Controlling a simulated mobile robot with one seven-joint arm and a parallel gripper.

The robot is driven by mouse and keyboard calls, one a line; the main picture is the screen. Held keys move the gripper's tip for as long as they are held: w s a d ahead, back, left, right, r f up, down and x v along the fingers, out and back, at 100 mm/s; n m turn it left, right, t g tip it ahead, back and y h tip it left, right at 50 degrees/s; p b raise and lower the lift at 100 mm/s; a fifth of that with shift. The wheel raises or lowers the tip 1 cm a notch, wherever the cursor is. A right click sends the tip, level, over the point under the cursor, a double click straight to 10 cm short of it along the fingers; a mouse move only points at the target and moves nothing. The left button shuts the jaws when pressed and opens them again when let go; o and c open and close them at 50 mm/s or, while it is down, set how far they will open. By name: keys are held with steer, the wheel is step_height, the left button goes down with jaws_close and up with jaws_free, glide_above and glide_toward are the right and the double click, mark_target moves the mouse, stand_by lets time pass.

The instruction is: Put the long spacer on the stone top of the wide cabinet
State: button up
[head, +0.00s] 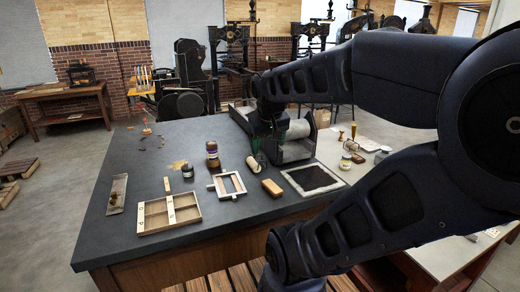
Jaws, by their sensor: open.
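The wide cabinet has a dark grey stone top (110,228). A shallow wooden tray (187,217) with compartments lies near its front left edge. A pale, narrow strip (171,203), which looks like the long spacer, lies across the tray and seems to rest on its walls. A shorter pale piece (167,184) lies just behind it on the stone. My gripper (262,154) points down over the back right part of the top, well to the right of the tray. It is open and holds nothing that I can see; its fingertips are small and partly hard to make out.
A metal tray (117,194) lies at left. The stone between it and the wooden tray is clear.

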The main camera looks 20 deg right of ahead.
steer(key=s+a, duration=0.1)
steer(key=s+a+y, duration=0.1)
steer(key=a, duration=0.1)
steer(key=shift+s+a+f+y, duration=0.1)
steer(key=shift+s+a+y, duration=0.15)
steer(key=shift+a+y, duration=0.05)
steer(key=c, duration=0.3)
steer(key=shift+a, duration=0.1)
steer(key=c, duration=0.4)
